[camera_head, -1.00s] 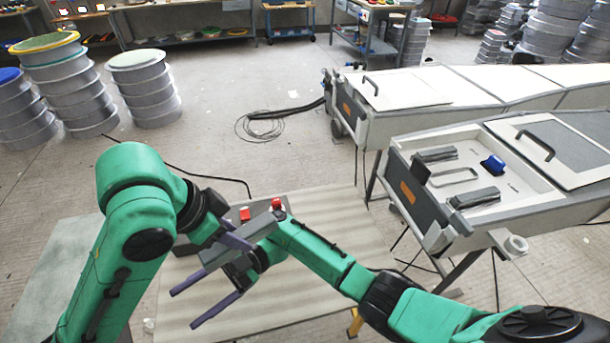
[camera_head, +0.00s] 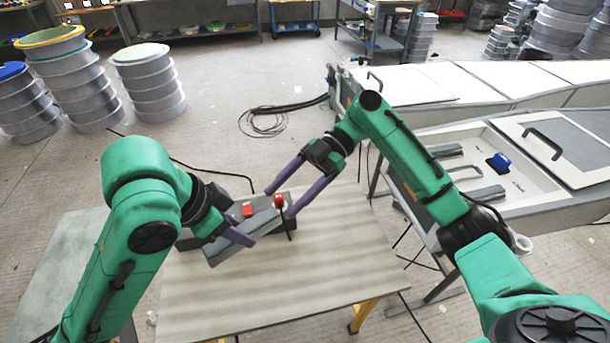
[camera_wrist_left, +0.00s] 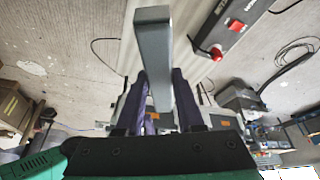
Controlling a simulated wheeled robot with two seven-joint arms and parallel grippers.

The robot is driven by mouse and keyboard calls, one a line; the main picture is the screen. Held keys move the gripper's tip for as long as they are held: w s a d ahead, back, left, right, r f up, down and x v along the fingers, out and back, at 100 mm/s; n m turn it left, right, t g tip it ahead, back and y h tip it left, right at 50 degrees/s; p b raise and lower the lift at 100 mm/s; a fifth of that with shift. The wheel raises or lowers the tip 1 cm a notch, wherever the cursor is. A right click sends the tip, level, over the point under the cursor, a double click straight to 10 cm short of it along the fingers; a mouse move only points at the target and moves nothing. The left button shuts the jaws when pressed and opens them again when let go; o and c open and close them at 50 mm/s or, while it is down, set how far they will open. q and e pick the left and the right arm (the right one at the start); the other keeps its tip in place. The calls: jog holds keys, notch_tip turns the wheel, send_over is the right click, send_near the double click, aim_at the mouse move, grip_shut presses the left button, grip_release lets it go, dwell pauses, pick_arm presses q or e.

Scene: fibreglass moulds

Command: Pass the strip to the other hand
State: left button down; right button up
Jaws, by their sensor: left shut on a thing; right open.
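The strip is a grey bar (camera_head: 222,251) held above the table by my left gripper (camera_head: 246,238). It slants from lower left to upper right in the head view. In the left wrist view the strip (camera_wrist_left: 153,55) sticks out between the two purple fingers, its end toward the camera's top. My left gripper (camera_wrist_left: 160,95) is shut on it. My right gripper (camera_head: 279,202) is open and empty, its purple fingers spread wide. It is up and right of the strip, pointing down-left. Part of the strip is hidden by the left fingers.
A dark box with red switches (camera_head: 247,211) lies behind the strip; its switches also show in the left wrist view (camera_wrist_left: 235,25). The pale table (camera_head: 330,250) is clear to the right. White moulds (camera_head: 540,75) stand at right, round stacks (camera_head: 150,85) at back left.

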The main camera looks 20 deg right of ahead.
aim_at(267, 212)
pick_arm(q)
jog(key=shift+s, duration=0.1)
pick_arm(e)
jog(key=x, duration=0.5)
jog(key=shift+s+a, duration=0.15)
jog(key=shift+s+a+f, duration=0.1)
jog(key=shift+a+f, duration=0.1)
jog(key=shift+a, duration=0.15)
grip_shut()
pick_arm(q)
jog(key=shift+c, duration=2.2)
grip_release()
